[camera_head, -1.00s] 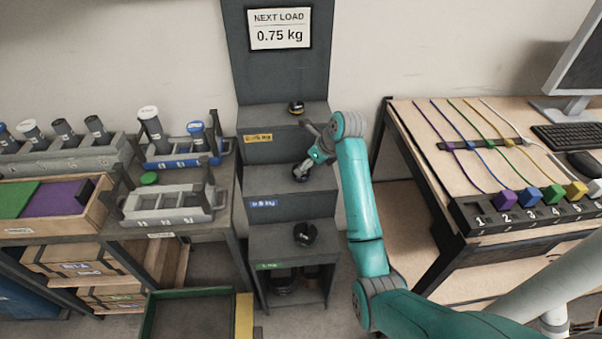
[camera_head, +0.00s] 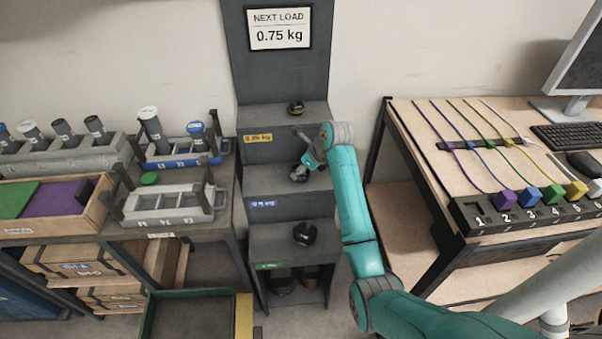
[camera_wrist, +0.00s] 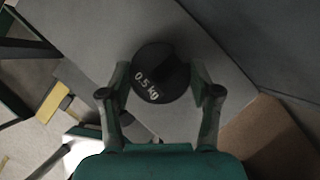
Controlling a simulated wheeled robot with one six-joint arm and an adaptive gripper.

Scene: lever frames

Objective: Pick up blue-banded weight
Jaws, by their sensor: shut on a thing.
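The weight (camera_wrist: 160,75), a dark disc marked "0.5 kg", sits between the two fingers of my gripper (camera_wrist: 160,92) in the wrist view, with a finger against each side. In the head view my gripper (camera_head: 300,172) is at the middle step of the dark stepped stand (camera_head: 288,212), above the blue 0.5 kg label (camera_head: 263,204). The weight is mostly hidden there by the gripper. I cannot clearly tell whether it touches the step. Its blue band does not show in the wrist view.
A yellow-labelled step above holds another weight (camera_head: 296,108); the green-labelled step below holds a third (camera_head: 305,234). A sign (camera_head: 280,27) reads "NEXT LOAD 0.75 kg". A green-edged tray (camera_head: 196,292) lies low in front. A bench with racks stands left, a desk right.

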